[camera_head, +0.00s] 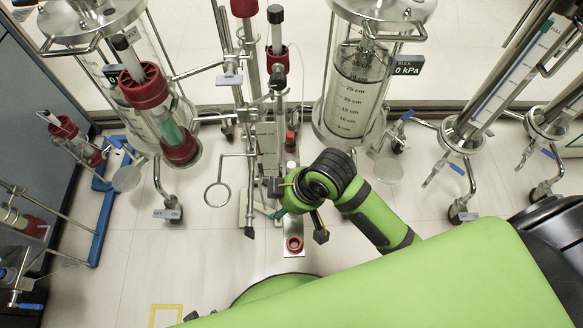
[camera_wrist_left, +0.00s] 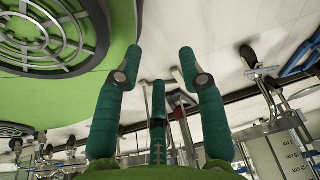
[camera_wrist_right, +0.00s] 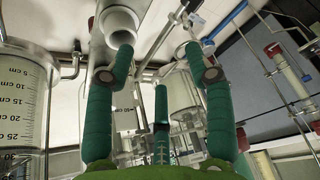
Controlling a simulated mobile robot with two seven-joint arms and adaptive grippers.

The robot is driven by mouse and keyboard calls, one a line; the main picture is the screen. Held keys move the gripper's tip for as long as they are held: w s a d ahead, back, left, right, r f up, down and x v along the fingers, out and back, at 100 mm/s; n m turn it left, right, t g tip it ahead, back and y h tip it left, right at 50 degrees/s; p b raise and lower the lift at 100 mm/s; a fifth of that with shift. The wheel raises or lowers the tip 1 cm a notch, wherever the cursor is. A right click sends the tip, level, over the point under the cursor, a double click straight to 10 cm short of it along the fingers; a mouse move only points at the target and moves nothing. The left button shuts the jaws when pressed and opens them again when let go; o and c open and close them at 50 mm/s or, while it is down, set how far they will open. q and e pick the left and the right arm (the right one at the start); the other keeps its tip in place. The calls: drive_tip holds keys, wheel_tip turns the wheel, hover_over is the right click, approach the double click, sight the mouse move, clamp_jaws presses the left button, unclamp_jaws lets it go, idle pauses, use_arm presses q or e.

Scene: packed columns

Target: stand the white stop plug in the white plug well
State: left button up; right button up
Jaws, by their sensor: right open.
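A small white upright piece (camera_head: 291,168) stands just beyond my right gripper in the head view; it looks like the white stop plug, though the arm partly covers that spot. I cannot make out the white plug well; it may be hidden behind the gripper. My right gripper (camera_head: 284,212) has its fingers spread with nothing between them and points down at the work strip. In the right wrist view, a white round-ended cylinder (camera_wrist_right: 121,20) shows beside one fingertip; I cannot tell which part it is. My left gripper (camera_wrist_left: 158,62) is open and empty in the left wrist view.
A red ring-shaped well (camera_head: 293,244) sits on a pale plate in front of the gripper. A red-capped piece (camera_head: 290,137) stands behind. Glass columns (camera_head: 357,95) and a red-ended column (camera_head: 180,150) flank the area. A metal ring (camera_head: 217,194) is at left.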

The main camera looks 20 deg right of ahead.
drive_tip(key=w+a+r+n+g, duration=0.1)
drive_tip(key=w+a+r+n, duration=0.1)
drive_tip(key=w+n, duration=0.25)
wheel_tip(320, 180, up, 3)
drive_tip(key=n+g+h, duration=0.2)
drive_tip(key=n+h, duration=0.1)
drive_tip(key=n, duration=0.1)
hover_over(291, 165)
drive_tip(key=shift+s+a+f, duration=0.15)
drive_tip(key=shift+a, duration=0.3)
drive_tip(key=shift+d+n+h, duration=0.25)
drive_tip(key=shift+h, duration=0.05)
drive_tip(key=f, duration=0.2)
drive_tip(key=f+b, duration=0.1)
drive_tip(key=f, duration=0.3)
drive_tip(key=shift+w+d, duration=0.2)
drive_tip(key=shift+d, duration=0.05)
drive_tip(key=shift+f, duration=0.35)
use_arm(q)
drive_tip(key=w, duration=0.3)
drive_tip(key=shift+d+f+t, duration=0.1)
drive_tip(key=shift+f+t, duration=0.15)
drive_tip(key=shift+t, duration=0.15)
use_arm(e)
drive_tip(key=c, duration=1)
